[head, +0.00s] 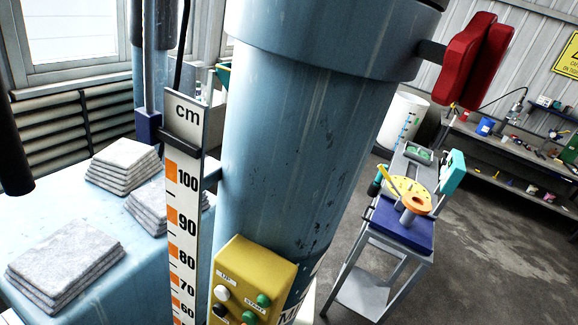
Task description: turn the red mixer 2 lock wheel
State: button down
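The red lock wheel (468,62) is at the upper right in the head view. It looks like a thick, lobed red knob seen nearly side-on. A short dark shaft (431,53) joins it to the wide collar of the blue mixer column (290,140). The column fills the middle of the view and appears tilted. My gripper is not in view, and nothing is seen touching the wheel.
A yellow button box (254,283) and a centimetre scale (186,200) are on the column's near side. Folded cloth stacks (68,262) lie on a blue surface at left. A trolley (372,290) stands right, with open floor (500,255) beyond and a workbench (500,150) behind.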

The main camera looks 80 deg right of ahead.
aim_at(471, 60)
jog(key=z, duration=4.3)
jog(key=u, duration=0.9)
jog(key=k+u, duration=0.2)
jog(key=u, duration=0.15)
jog(key=k+u, duration=0.15)
jog(key=u, duration=0.2)
jog(key=k+j+u, duration=0.15)
jog(key=u, duration=0.2)
